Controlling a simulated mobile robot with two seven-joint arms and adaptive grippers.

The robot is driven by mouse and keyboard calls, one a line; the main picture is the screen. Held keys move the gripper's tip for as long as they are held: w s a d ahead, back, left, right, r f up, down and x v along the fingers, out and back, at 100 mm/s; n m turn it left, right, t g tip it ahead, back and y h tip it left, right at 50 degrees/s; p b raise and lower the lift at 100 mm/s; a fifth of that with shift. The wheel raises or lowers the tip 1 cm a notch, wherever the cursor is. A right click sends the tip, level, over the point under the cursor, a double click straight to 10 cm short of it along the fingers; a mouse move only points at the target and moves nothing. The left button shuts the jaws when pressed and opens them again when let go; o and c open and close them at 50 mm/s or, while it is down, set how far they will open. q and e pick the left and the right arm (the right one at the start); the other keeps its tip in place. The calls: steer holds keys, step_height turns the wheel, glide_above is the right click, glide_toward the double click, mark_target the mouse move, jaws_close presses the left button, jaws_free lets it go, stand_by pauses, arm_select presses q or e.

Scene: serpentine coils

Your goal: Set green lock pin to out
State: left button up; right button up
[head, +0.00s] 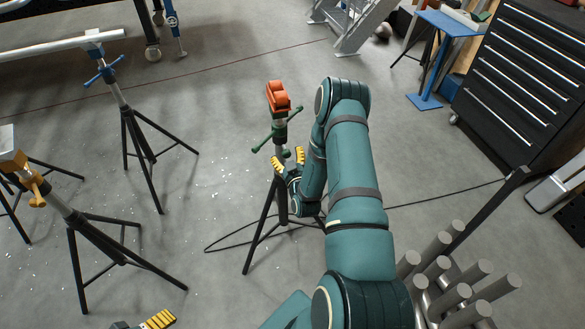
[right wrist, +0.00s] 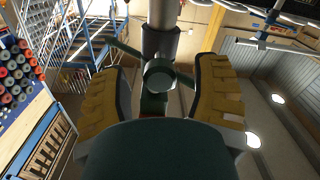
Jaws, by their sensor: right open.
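The stand with green fittings (head: 281,130) stands upright on a black tripod, with an orange roller head on top. Its crossbar has green knobs. In the right wrist view, a dark green lock pin (right wrist: 159,75) with a round end faces the camera in front of the post. My right gripper (head: 289,160) is open just below the crossbar, its yellow fingers (right wrist: 160,88) on either side of the pin with gaps showing. I cannot tell how far the pin sticks out. In the head view the pin is not clear. Part of my left gripper (head: 158,319) shows at the bottom edge.
A blue-handled stand (head: 106,72) and a yellow-handled stand (head: 40,187) stand at the left on tripods. A bundle of grey bars (head: 455,285) is at the lower right. A black drawer cabinet (head: 520,85) stands at the right. Bare floor surrounds the green stand.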

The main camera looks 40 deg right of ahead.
steer(key=v, duration=1.1)
